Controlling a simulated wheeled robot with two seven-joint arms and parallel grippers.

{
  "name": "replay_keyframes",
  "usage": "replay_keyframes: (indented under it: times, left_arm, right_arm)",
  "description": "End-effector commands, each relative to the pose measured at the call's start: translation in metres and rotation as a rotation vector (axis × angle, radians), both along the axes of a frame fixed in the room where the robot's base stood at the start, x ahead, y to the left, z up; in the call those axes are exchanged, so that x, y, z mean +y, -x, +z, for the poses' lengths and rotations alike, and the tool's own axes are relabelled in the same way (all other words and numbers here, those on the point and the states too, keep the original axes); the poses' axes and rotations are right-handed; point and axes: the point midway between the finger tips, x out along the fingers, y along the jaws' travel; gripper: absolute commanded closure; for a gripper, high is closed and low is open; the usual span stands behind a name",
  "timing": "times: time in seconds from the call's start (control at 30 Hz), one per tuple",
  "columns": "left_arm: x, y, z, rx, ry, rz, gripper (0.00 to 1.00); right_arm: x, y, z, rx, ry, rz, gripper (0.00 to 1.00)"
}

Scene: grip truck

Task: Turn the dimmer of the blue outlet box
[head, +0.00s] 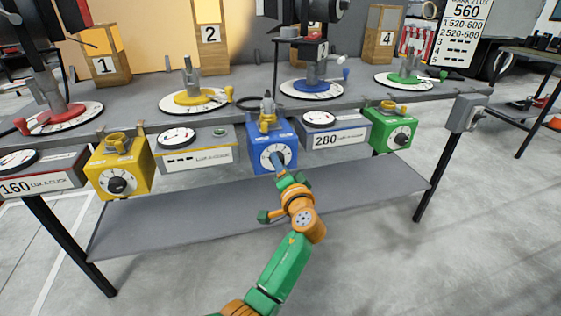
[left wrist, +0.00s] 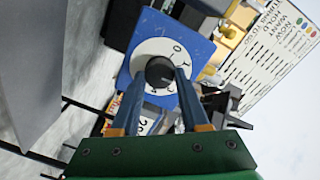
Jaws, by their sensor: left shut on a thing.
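The blue outlet box (head: 288,158) hangs on the front of the metal bench, at the middle of the head view, with a round white dial on its face. Its black dimmer knob (left wrist: 159,71) shows at the centre of that dial in the left wrist view, where the blue box (left wrist: 150,30) appears tilted. My left gripper (head: 275,157) reaches the dial from below and hides most of the knob in the head view. In the left wrist view, the left gripper's fingers (left wrist: 160,77) are on either side of the knob, shut on it. My right gripper is not in view.
A yellow outlet box (head: 140,172) is at the left and a green one (head: 381,143) at the right. Meter boxes, one marked 280 (head: 338,139), sit between them. A grey lower shelf (head: 370,192) lies below. Coloured dial stands are on the bench top.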

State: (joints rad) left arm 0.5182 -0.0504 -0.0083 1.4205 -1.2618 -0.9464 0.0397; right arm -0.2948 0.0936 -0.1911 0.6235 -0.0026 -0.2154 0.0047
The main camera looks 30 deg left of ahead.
Motion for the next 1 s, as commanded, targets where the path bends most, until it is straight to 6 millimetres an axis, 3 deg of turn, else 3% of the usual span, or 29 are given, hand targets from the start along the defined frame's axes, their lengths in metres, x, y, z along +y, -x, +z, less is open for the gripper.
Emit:
replay_keyframes:
  times: [0.37,0.77,0.8,0.9,1.0]
  left_arm:
    - [0.0002,-0.0001,0.0004,0.068,-0.058,0.001,1.00]
    - [0.0003,0.0000,0.0002,0.070,-0.061,0.001,1.00]
    - [0.0003,0.0000,0.0003,0.070,-0.061,0.001,0.50]
    - [0.0003,0.0000,0.0003,0.070,-0.061,0.001,0.25]
    - [0.0002,-0.0001,0.0003,0.071,-0.061,0.001,0.25]
  right_arm:
    - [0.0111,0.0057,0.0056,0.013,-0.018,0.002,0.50]
    - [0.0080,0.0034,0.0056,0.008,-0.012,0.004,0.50]
    - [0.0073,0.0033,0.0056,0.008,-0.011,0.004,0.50]
    - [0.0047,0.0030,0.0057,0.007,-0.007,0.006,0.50]
    - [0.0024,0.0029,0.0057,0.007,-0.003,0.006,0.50]
